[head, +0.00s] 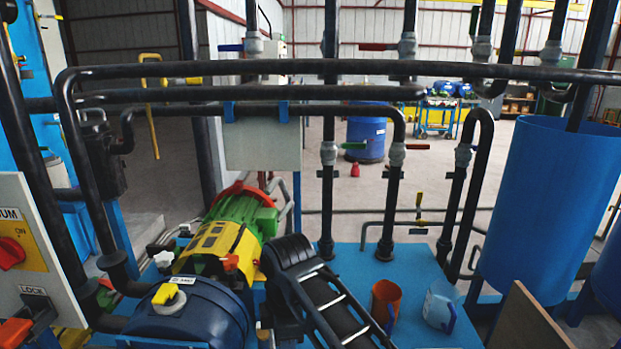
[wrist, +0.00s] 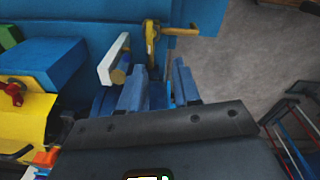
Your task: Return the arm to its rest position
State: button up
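My gripper (wrist: 160,70) shows in the wrist view as two bluish fingers with a clear gap between them. It is open, and I see nothing held in the gap. Beyond the fingertips is a yellow valve handle (wrist: 152,35) against a blue surface. A white plate (wrist: 114,58) stands just left of the fingers; I cannot tell how far the fingertips are from these things.
Head view: a green and yellow motor (head: 235,225), a dark blue vessel (head: 190,325), an orange cup (head: 385,298) and a jug (head: 438,308) are low in front. Black pipes (head: 340,70) cross above. A big blue tank (head: 550,200) stands right. Wrist view: bare floor (wrist: 255,60) lies right.

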jog(key=s+f+m+t+y, duration=0.3)
jog(key=s+f+m, duration=0.2)
jog(key=s+f, duration=0.7)
jog(key=s+d+f+m+t+y, duration=0.1)
jog(key=s+d+f+m+t, duration=0.2)
jog(key=s+d+m, duration=0.55)
jog(key=s+d+r+m+t+h, duration=0.1)
jog(key=s+d+r+m+t, duration=0.1)
jog(key=s+d+r, duration=0.45)
jog(key=s+d+r+m+t+h, duration=0.1)
jog(key=s+d+r+t, duration=0.15)
jog(key=s, duration=0.65)
jog(key=s+d+r+m+t+h, duration=0.1)
jog(key=s+d+r, duration=0.3)
jog(key=r, duration=0.4)
jog(key=s+d+r+m+t+h, duration=0.1)
jog(key=s+d+r+m+t, duration=0.2)
jog(key=r, duration=0.6)
jog(key=s+d, duration=0.2)
jog(key=s, duration=0.1)
jog(key=shift+h, duration=0.4)
jog(key=shift+s, duration=0.1)
jog(key=shift+c, duration=0.2)
